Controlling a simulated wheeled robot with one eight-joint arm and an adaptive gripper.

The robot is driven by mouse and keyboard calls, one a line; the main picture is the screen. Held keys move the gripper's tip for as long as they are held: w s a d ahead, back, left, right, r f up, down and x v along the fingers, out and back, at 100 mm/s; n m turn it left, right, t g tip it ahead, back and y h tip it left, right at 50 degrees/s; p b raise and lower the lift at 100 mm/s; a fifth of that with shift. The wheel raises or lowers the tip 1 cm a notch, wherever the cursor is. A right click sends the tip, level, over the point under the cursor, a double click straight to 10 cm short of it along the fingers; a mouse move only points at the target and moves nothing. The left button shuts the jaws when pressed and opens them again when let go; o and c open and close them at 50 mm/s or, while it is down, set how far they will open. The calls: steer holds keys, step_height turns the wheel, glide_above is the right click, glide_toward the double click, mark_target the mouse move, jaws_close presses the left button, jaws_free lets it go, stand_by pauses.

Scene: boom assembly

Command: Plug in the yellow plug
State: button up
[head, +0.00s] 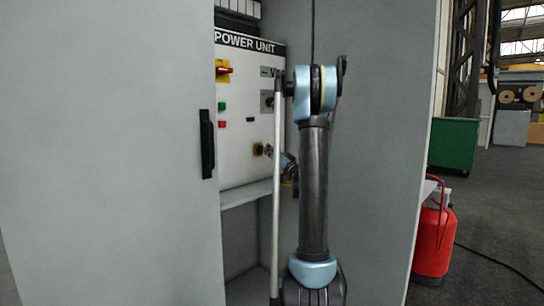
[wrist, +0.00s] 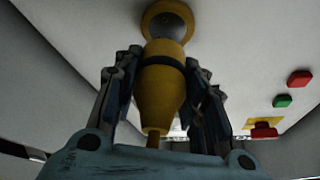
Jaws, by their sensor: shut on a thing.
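The yellow plug (wrist: 160,92) is upright in the wrist view, with a dark band near its upper end and its thin cable end toward my wrist. My gripper (wrist: 160,75) is shut on it, one finger on each side. A round yellow socket (wrist: 167,20) with a dark grey centre is just beyond the plug's front end. The plug overlaps the socket's lower rim in this view; I cannot tell whether they touch. In the head view the socket (head: 258,149) is low on the power unit's panel, with my gripper (head: 272,153) right beside it. The plug is hardly visible there.
The white power unit panel (head: 238,92) carries a red-on-yellow switch (head: 223,69), a green button (head: 222,106) and a red button (head: 222,124). Grey cabinet doors (head: 110,150) stand close on both sides. A red cylinder (head: 432,240) and green bin (head: 454,144) are at right.

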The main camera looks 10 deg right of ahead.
steer(key=shift+w+a, duration=1.2)
steer(key=shift+w, duration=0.3)
steer(key=shift+w+a, duration=0.35)
stand_by(1.5)
steer(key=o, duration=1.4)
steer(key=v, duration=1.2)
steer(key=shift+w+f, duration=0.1)
